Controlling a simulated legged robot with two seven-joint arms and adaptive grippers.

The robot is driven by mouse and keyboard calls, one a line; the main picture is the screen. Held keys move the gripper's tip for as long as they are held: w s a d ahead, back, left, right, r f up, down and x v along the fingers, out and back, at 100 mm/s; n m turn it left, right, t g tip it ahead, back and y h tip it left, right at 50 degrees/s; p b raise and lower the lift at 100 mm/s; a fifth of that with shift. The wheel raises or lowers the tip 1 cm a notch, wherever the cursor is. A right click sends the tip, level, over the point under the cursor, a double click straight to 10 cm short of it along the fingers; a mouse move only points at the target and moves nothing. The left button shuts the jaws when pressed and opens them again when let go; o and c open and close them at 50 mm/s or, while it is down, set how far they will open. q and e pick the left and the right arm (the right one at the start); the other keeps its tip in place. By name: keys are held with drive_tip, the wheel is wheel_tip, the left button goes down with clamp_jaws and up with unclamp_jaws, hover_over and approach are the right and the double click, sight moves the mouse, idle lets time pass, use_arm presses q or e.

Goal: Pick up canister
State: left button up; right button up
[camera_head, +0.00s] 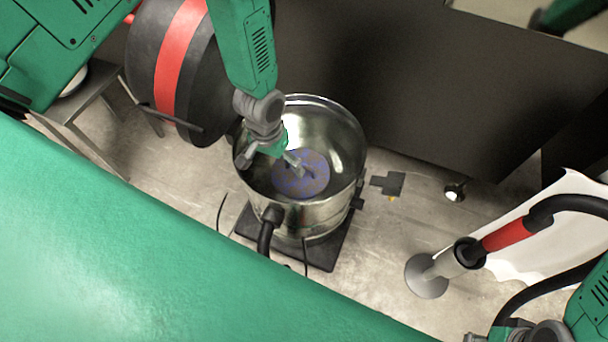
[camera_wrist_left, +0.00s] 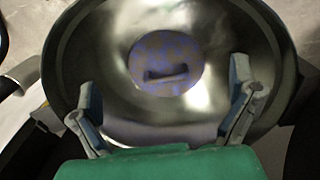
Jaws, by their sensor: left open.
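A round purple-blue mottled object with a dark bar handle (camera_head: 301,173), which looks like the canister's top, sits inside a shiny open steel tub (camera_head: 347,130). In the left wrist view the mottled top (camera_wrist_left: 165,52) lies ahead of the fingers, with its handle running across it. My left gripper (camera_head: 279,160) reaches down into the tub over the canister. Its fingers (camera_wrist_left: 163,112) are spread wide and empty, apart from the handle in the wrist view. The canister's sides are hidden. My right gripper (camera_head: 480,336) is only partly in view at the bottom right edge.
The tub stands on a dark base plate (camera_head: 325,256) on the floor. A black drum with a red band (camera_head: 175,75) is close at left. A large dark panel (camera_head: 420,80) is behind. A hose with a red section (camera_head: 503,237) and a round metal foot stands at right.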

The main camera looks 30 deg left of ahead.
use_arm(q)
drive_tip(key=b, duration=0.5)
hover_over(301, 186)
drive_tip(key=w+a, duration=0.2)
drive_tip(key=w, duration=0.3)
wheel_tip(301, 186, down, 2)
drive_tip(key=shift+y, duration=0.3)
wheel_tip(301, 186, down, 8)
drive_tip(key=b, duration=0.2)
drive_tip(key=shift+a+r+b, duration=0.1)
drive_tip(key=shift+a+b, duration=0.05)
drive_tip(key=shift+b, duration=0.25)
drive_tip(key=shift+s+a+f, duration=0.1)
drive_tip(key=shift+f, duration=0.35)
drive_tip(key=f+b, duration=0.3)
drive_tip(key=f, duration=0.2)
drive_tip(key=shift+s, duration=0.2)
use_arm(e)
wheel_tip(301, 186, down, 12)
drive_tip(key=shift+f, duration=0.25)
use_arm(q)
drive_tip(key=shift+c, duration=0.5)
use_arm(e)
drive_tip(key=shift+d, duration=0.1)
use_arm(q)
drive_tip(key=c, duration=1.4)
